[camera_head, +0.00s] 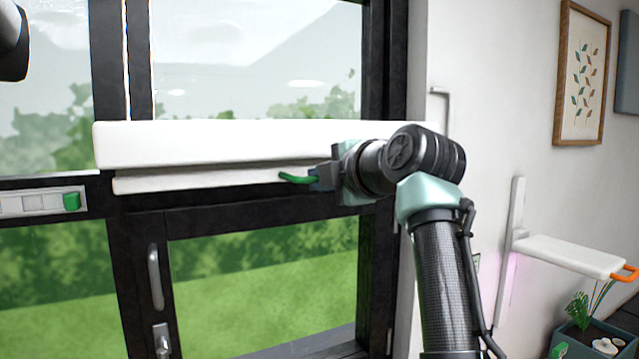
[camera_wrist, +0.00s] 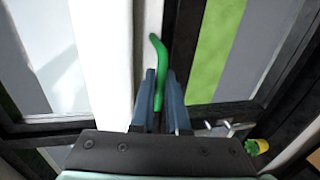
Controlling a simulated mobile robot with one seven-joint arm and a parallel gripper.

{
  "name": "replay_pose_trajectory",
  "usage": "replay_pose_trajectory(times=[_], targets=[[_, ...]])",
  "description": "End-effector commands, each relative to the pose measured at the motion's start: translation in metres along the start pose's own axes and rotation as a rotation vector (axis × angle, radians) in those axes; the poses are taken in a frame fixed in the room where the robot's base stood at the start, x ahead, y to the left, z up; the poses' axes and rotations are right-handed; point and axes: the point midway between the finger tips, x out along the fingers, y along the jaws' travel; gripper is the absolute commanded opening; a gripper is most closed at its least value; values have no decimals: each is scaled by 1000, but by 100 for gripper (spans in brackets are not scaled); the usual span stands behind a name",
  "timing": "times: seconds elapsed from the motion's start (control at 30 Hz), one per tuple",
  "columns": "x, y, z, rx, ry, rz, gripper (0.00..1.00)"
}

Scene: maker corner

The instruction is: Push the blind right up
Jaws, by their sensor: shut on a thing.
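The blind shows in the head view as a long white horizontal piece (camera_head: 220,145) across the window, with a thinner white bar (camera_head: 200,179) under it. A green handle (camera_head: 296,179) sticks out by the thin bar. My gripper (camera_head: 318,178) reaches in from the right and is shut on the green handle. In the wrist view, the blue-grey fingers (camera_wrist: 157,90) close around the handle (camera_wrist: 158,50), whose curved end shows beyond them. The white blind (camera_wrist: 103,60) runs beside the fingers on the left.
The black window frame (camera_head: 260,214) surrounds the blind, with a silver window handle (camera_head: 155,277) below. Right of my arm, a white fold-out shelf (camera_head: 570,254) with an orange end juts from the wall, above a planter (camera_head: 600,335). A framed picture (camera_head: 581,75) hangs higher.

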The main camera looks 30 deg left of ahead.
Motion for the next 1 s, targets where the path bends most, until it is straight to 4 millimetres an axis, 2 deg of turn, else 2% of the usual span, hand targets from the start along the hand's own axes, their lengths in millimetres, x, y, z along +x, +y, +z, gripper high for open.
replay_pose_trajectory(times=[0.03,0.33,0.37,0.5,0.83,1.0], targets=[[-2,6,0,-3,-2,12,0],[-3,9,-1,-5,-3,20,0],[-3,9,-1,-5,-2,20,19],[-3,8,0,-5,-2,17,44],[-5,4,0,-4,-2,12,44],[-28,0,0,-7,-5,13,44]])
